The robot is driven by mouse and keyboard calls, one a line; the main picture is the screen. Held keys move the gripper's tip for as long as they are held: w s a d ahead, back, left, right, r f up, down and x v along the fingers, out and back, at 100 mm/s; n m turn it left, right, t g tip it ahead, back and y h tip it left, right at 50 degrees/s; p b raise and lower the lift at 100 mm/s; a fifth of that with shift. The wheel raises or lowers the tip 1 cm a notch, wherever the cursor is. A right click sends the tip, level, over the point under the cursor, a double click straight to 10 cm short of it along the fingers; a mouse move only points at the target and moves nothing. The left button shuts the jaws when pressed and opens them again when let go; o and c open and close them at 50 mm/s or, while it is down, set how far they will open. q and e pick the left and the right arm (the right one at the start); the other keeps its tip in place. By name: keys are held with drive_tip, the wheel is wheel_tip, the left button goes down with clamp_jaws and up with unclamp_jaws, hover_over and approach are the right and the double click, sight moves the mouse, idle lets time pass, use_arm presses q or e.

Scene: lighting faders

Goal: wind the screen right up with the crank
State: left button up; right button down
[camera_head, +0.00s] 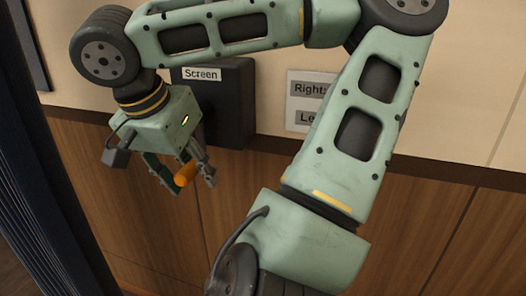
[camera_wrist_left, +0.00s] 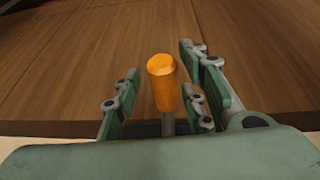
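The crank's orange handle (camera_head: 185,174) shows below the black box (camera_head: 230,105) labelled "Screen" on the wall. In the left wrist view the handle (camera_wrist_left: 162,82) stands on a thin grey rod (camera_wrist_left: 167,124). My left gripper (camera_head: 189,175) is at the handle, with its fingers spread. In the left wrist view the left gripper (camera_wrist_left: 162,98) has green finger pads on both sides of the handle, with a visible gap on the left side. Whether the right pads touch it is hard to tell. The rest of the crank is hidden by my gripper and arm. My right gripper is not in view.
A white sign (camera_head: 303,116) with partly hidden grey labels is on the wall right of the box. The wall has a dark rail (camera_head: 400,170) above wood panelling (camera_head: 450,250). A dark ribbed panel or curtain (camera_head: 40,200) stands at the left edge.

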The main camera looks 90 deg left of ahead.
use_arm(q)
drive_tip(key=shift+s, duration=0.15)
drive_tip(key=v, duration=1.2)
idle(0.3)
